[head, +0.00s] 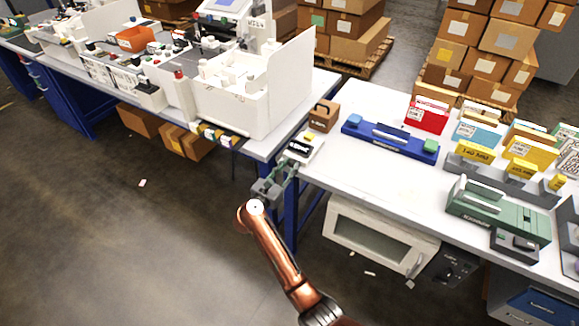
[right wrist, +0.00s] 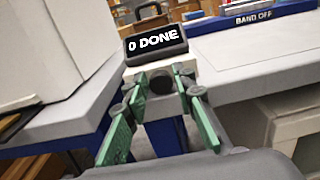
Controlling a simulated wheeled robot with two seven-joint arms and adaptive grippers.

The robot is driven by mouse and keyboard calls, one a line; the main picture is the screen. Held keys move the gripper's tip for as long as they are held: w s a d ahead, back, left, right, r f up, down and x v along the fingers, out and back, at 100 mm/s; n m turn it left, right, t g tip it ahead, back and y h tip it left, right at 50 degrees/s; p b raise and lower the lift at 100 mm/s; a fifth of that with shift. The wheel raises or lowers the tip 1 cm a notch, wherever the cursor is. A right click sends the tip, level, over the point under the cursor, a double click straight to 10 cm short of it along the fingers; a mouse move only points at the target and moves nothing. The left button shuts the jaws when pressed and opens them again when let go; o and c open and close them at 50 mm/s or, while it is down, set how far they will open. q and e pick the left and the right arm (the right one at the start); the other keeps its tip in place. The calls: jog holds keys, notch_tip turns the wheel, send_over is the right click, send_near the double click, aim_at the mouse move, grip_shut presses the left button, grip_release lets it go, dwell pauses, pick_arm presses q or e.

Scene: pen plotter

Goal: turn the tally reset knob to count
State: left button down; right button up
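The tally counter (head: 302,147) is a small white box with a dark display at the near left corner of the right-hand table. In the right wrist view its display (right wrist: 157,42) reads "0 DONE". A dark round knob (right wrist: 161,84) faces me on the front below the display. My right gripper (head: 279,178) is in front of the counter. In the right wrist view its green fingers (right wrist: 162,92) are spread on either side of the knob, with a small gap visible on each side. Contact cannot be made out. My left gripper is not in view.
A white-walled machine (head: 245,95) stands left of the counter, on the neighbouring table. A brown box (head: 324,115) and a blue bar-shaped device (head: 390,139) lie behind it. A green device (head: 497,212) is further right. Open floor lies in front.

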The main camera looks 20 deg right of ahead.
grip_shut()
jog(key=shift+r+n+p, duration=0.1)
jog(key=shift+n+p, duration=0.2)
jog(key=shift+n, duration=0.4)
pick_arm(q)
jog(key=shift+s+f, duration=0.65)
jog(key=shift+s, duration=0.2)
pick_arm(e)
jog(key=shift+o, duration=2)
grip_release()
jog(key=v, duration=0.7)
jog(key=shift+s+a, duration=0.15)
jog(key=shift+a, duration=0.1)
